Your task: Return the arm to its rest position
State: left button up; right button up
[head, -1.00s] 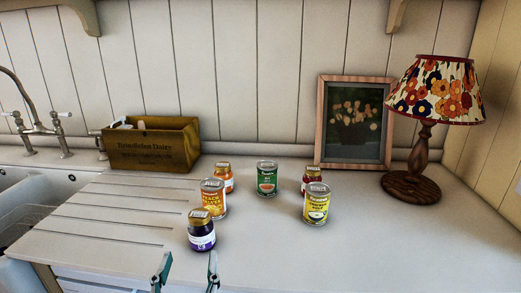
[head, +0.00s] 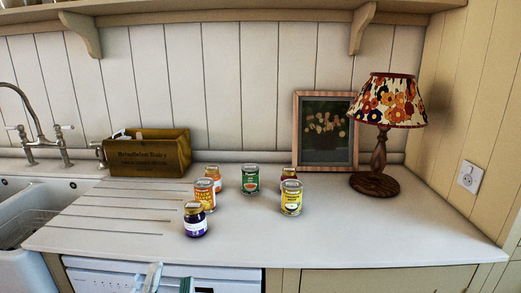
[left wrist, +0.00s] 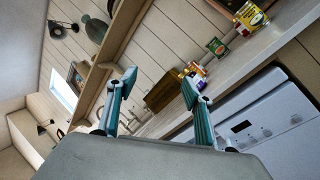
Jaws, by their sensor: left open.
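My left gripper (head: 168,280) shows at the bottom edge of the head view, below the counter's front edge. Its two teal fingers stand apart with nothing between them; the left wrist view shows the open fingers (left wrist: 158,88) too. The gripper is clear of the jars and cans on the counter (head: 330,235). My right gripper is not in either view.
On the counter stand a dark jar (head: 195,222), a yellow can (head: 291,198), a green can (head: 250,181) and an orange can (head: 204,194). A wooden box (head: 148,155), picture frame (head: 325,132) and lamp (head: 378,185) stand behind. A sink (head: 25,215) is at left.

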pick_arm(q)
jog(key=s+d+f+m+g+h+p, duration=0.1)
jog(key=d+f+m+g+h, duration=0.2)
jog(key=f+m, duration=0.7)
jog(key=s+d+f+m+g+h, duration=0.1)
jog(key=d+f+m+g+h, duration=0.3)
jog(key=f+m, duration=0.6)
jog(key=s+a+f+m+g+y, duration=0.1)
jog(key=s+a+f+m, duration=0.2)
jog(key=f, duration=0.3)
jog(key=s+a+f+m+g+y, duration=0.1)
jog(key=s+a+f+m+g, duration=0.1)
jog(key=a+f, duration=0.2)
jog(key=s+a+f+m+g+p, duration=0.1)
jog(key=s+a+f+m+g, duration=0.1)
jog(key=f, duration=0.7)
jog(key=shift+s+a+m+y, duration=0.4)
jog(key=shift+s+a+m, duration=0.4)
jog(key=shift+a, duration=0.4)
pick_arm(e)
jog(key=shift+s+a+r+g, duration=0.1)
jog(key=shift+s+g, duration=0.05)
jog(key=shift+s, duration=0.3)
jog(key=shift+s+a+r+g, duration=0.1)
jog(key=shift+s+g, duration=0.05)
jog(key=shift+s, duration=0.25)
